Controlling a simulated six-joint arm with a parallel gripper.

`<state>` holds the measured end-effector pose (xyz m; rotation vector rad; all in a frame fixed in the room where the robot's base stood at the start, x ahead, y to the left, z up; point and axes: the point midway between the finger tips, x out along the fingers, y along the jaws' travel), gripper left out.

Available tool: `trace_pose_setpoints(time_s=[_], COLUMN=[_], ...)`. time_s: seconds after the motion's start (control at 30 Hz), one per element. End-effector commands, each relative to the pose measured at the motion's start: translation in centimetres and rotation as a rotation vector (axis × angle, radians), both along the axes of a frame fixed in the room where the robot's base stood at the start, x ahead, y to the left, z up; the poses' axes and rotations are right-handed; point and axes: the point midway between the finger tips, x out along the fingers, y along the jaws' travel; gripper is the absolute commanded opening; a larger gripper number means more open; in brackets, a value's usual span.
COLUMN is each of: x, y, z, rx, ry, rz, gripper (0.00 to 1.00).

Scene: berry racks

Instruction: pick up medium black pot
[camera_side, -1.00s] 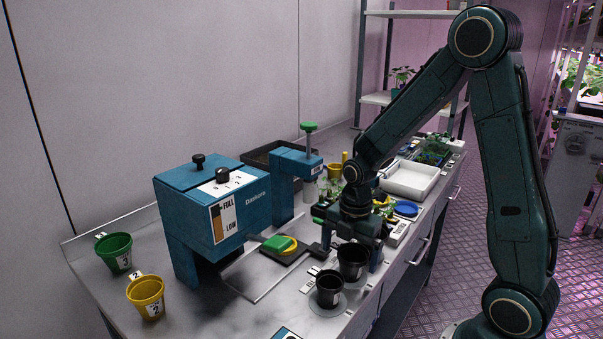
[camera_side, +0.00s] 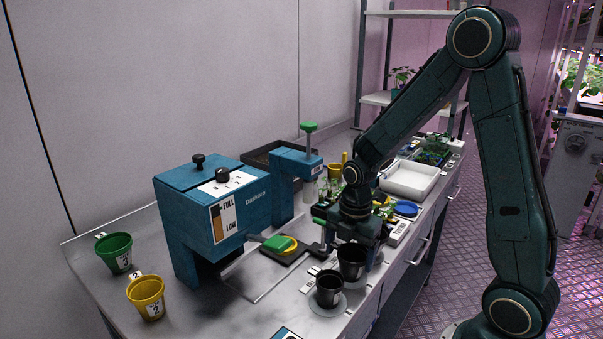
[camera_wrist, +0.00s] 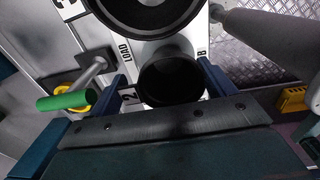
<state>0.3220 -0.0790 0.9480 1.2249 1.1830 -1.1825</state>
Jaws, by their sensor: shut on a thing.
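My gripper (camera_wrist: 165,88) is shut on a black pot (camera_wrist: 170,82), whose dark round mouth shows between the two blue fingers in the wrist view. A second black pot (camera_wrist: 150,12) with a wider rim lies just beyond it at the top. In the side view my gripper (camera_side: 349,250) points down at the counter. One black pot (camera_side: 352,262) shows at its fingers and a black pot (camera_side: 329,290) stands in front on a round grey pad. I cannot tell for sure how the pots in the two views match. The pot's underside is hidden.
A blue dispenser (camera_side: 235,205) stands to the left, with a green-topped lever (camera_side: 279,243) near my gripper. A green pot (camera_side: 115,253) and yellow pot (camera_side: 146,297) stand at far left. A white tray (camera_side: 410,180) lies behind. The counter's front edge is close.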

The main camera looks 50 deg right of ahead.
Motion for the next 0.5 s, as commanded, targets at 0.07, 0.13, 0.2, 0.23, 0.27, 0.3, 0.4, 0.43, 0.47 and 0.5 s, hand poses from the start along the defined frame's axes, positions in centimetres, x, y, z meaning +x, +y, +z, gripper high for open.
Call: trace_pose_setpoints(time_s=[0.07,0.13,0.2,0.23,0.27,0.3,0.4,0.43,0.47,0.5], x=[0.0,0.0,0.0,0.1,0.1,0.1,0.1,0.1,0.1,0.1], y=[0.0,0.0,0.0,0.0,0.0,0.0,0.0,0.0,0.0,0.0], z=[0.1,0.2,0.4,0.6,0.7,1.0,1.9,2.3,2.6,3.2], rx=[0.000,0.000,0.000,-0.001,-0.001,-0.001,-0.001,-0.001,-0.001,-0.001], ry=[0.000,-0.001,-0.002,-0.002,-0.003,-0.002,-0.004,-0.004,-0.005,-0.005], rz=[0.000,0.000,0.000,0.000,0.000,0.000,0.000,0.000,0.000,0.000], gripper=[0.61,0.61,0.61,0.61,0.61,0.61,0.61,0.61,0.61,0.61])
